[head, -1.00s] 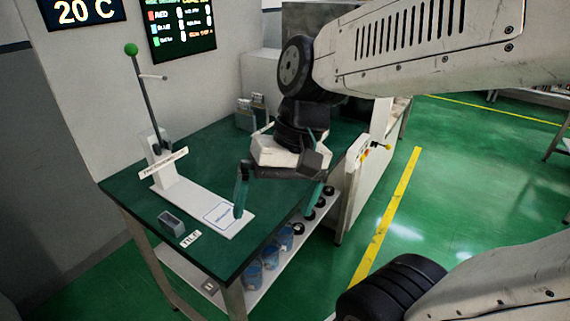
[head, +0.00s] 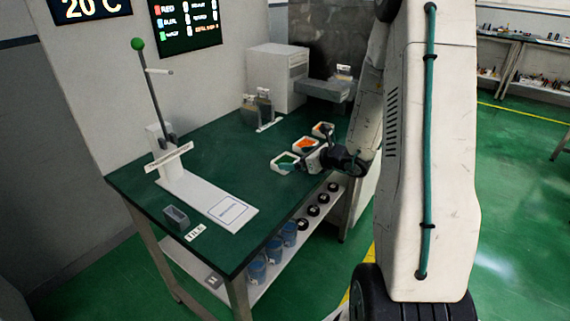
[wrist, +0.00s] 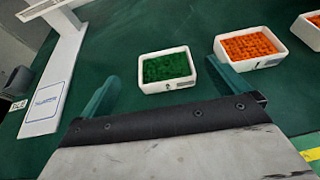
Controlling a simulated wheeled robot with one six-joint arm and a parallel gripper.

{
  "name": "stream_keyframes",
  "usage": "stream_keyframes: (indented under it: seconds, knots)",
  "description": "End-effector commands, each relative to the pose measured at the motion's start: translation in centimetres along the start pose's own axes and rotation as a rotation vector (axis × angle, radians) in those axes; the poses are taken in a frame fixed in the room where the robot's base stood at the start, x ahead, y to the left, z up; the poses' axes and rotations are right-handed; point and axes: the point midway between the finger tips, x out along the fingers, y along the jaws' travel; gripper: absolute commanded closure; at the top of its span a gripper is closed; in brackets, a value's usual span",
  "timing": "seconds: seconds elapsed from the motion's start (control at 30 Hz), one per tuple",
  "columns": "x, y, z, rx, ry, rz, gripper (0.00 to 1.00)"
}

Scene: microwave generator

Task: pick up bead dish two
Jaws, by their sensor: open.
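Three white dishes stand in a row on the green table. The nearest holds green beads, and its white rim (head: 274,165) shows by my gripper (head: 302,163). The middle dish (head: 294,148) and the far dish (head: 315,131) hold orange contents. I cannot read which is number two. In the wrist view my gripper (wrist: 162,70) is open and empty, its teal fingers spread wide. The green-bead dish (wrist: 168,87) appears between and beyond the fingertips. The middle dish (wrist: 240,66) is right of the right finger, and the far dish (wrist: 303,32) is at the right edge.
A white stand (head: 195,190) with a green-topped lever is on the table's left, with a small grey box (head: 176,217) in front. Grey containers (head: 256,108) and a white machine (head: 277,78) are at the back. Blue containers (head: 273,250) sit on the lower shelf.

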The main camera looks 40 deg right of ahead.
Motion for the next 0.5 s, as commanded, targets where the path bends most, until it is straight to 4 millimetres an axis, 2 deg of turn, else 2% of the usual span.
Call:
stream_keyframes:
  seconds: [0.37,0.5]
  knots:
    - [3.8,-0.2,-0.5,0.004,0.001,-0.002,0.0]
    - [5.9,-0.4,-0.9,0.003,0.001,0.0,0.0]
